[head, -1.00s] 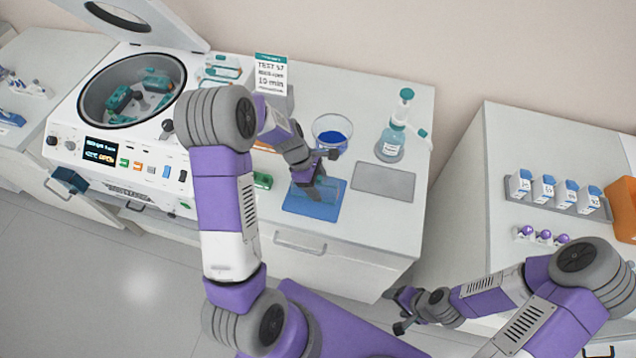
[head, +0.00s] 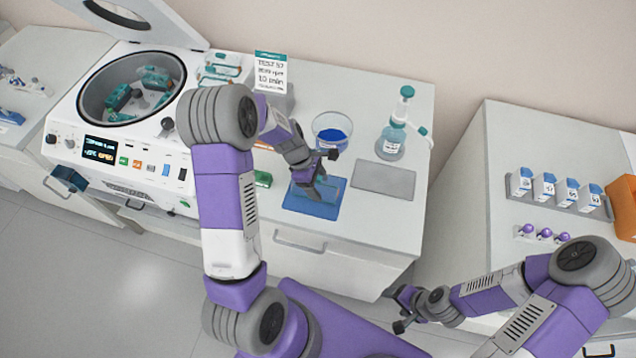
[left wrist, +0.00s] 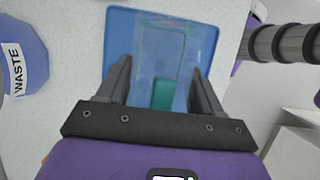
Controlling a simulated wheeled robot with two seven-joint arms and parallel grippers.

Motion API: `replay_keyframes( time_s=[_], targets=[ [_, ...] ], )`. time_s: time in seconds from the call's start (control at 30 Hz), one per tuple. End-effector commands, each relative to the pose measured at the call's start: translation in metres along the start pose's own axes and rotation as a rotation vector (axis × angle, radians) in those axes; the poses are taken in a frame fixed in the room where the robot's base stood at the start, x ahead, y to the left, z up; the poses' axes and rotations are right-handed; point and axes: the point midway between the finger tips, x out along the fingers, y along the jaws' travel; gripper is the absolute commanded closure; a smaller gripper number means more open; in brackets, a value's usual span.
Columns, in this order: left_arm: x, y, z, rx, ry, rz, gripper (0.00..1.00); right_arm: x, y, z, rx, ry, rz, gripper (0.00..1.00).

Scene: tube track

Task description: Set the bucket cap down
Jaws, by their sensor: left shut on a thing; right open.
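The bucket cap (left wrist: 160,52) is a clear, see-through piece with a thin green outline and a teal part at its near end. It sits between the fingers of my left gripper (left wrist: 160,78), which is shut on it. The blue mat (left wrist: 120,22) is under the cap. In the head view my left gripper (head: 318,184) is over the blue mat (head: 308,209). I cannot tell whether the cap touches the mat. My right gripper (head: 402,310) is open and empty, low in front of the counter.
A bowl with blue contents (head: 333,133), marked WASTE in the wrist view (left wrist: 24,60), stands behind the mat. A grey mat (head: 385,180) lies to the right, with a wash bottle (head: 391,138) behind it. The open centrifuge (head: 110,140) stands at left.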

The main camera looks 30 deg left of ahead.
Motion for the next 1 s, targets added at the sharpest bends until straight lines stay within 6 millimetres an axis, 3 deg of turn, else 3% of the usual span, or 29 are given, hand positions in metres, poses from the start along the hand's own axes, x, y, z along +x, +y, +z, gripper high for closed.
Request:
replay_keyframes(
  time_s=[0.47,0.5,0.67,1.0],
  targets=[
    [0.0071,0.0001,-0.0031,-0.001,0.0,0.0,0.63,0.004,0.0015,-0.0002,0.0,0.0,0.0,0.29],
    [0.007,0.0001,-0.0031,-0.001,0.0,0.0,0.28,0.004,0.0015,-0.0002,0.0,0.0,0.0,0.29],
    [0.007,0.0001,-0.0031,-0.001,0.0,0.0,0.04,0.004,0.0015,-0.0002,0.0,0.0,0.0,0.29],
    [0.007,0.0,-0.0031,0.0,0.0,0.0,0.04,0.004,0.0015,-0.0002,0.0,0.0,0.0,0.29]
  ],
)
